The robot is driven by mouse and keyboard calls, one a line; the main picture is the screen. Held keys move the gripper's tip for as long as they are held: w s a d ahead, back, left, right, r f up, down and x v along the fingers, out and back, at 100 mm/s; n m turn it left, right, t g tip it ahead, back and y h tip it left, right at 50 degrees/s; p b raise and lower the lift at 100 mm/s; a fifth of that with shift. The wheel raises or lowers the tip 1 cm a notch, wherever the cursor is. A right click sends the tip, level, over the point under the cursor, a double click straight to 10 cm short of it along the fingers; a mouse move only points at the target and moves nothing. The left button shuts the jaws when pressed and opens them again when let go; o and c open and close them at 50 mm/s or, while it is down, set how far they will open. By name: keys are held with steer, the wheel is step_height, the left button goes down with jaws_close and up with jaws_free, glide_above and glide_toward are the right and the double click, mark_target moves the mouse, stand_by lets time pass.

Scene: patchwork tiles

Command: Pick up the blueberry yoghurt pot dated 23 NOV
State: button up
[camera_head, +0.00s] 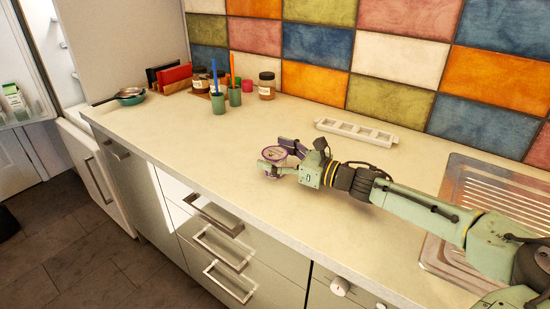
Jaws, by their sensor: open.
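A small pot with a purple and pale lid or label (273,154) is on or just above the worktop near its front edge. It looks like a yoghurt pot, but its flavour and date are too small to read. My gripper (277,156) is open, with its fingers reaching left around the pot, one on the far side and one on the near side. I cannot tell whether the fingers touch it. The pot's lower part is partly hidden by the near finger.
A white rack with several empty slots (356,132) stands behind my arm by the tiled wall. Jars (267,86), green cups (218,104) and a pan (131,97) stand at the back left. A metal sink drainer (490,195) is at right. The worktop's left middle is clear.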

steer(key=shift+c, duration=0.2)
steer(key=c, duration=1.3)
steer(key=shift+o, duration=0.2)
